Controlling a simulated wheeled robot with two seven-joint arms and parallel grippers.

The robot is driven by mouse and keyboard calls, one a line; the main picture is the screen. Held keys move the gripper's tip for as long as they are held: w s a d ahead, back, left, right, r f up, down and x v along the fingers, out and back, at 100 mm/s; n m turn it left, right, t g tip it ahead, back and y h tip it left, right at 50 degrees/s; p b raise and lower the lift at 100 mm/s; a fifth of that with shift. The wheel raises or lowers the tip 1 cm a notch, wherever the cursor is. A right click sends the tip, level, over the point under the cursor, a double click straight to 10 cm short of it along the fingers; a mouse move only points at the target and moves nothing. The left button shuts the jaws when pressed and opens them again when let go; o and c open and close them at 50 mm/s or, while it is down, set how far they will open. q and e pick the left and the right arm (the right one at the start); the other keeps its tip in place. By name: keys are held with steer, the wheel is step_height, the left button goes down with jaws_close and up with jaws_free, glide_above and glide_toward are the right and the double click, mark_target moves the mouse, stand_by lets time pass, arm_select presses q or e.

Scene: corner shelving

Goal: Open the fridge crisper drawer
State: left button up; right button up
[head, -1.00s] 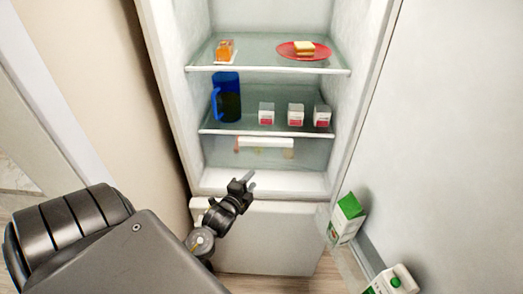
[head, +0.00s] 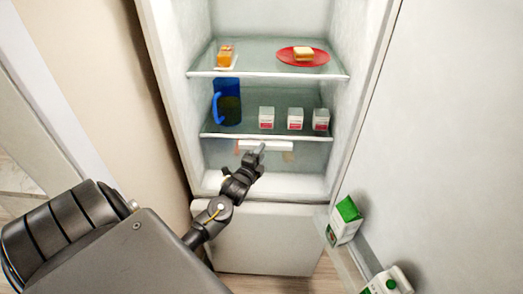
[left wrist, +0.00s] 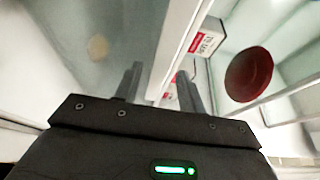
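The crisper drawer (head: 222,155) is a see-through bin at the bottom of the fridge, under the lower glass shelf. It looks shut, with its white bar handle (head: 280,146) along the top front. My left gripper (head: 258,154) is in front of the handle and covers part of it. In the left wrist view its two fingers (left wrist: 160,88) are apart, with a pale edge running between them; I cannot tell whether this is the handle or the shelf edge, nor whether anything touches. My right gripper is not in view.
The lower shelf (head: 250,134) just above holds a blue pitcher (head: 228,103) and several small cartons (head: 295,118). The upper shelf bears a red plate (head: 303,57) with food. The open door at right holds green-and-white cartons (head: 344,221).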

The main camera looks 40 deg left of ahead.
arm_select(q)
steer(key=shift+w+a, duration=0.1)
steer(key=shift+w, duration=0.45)
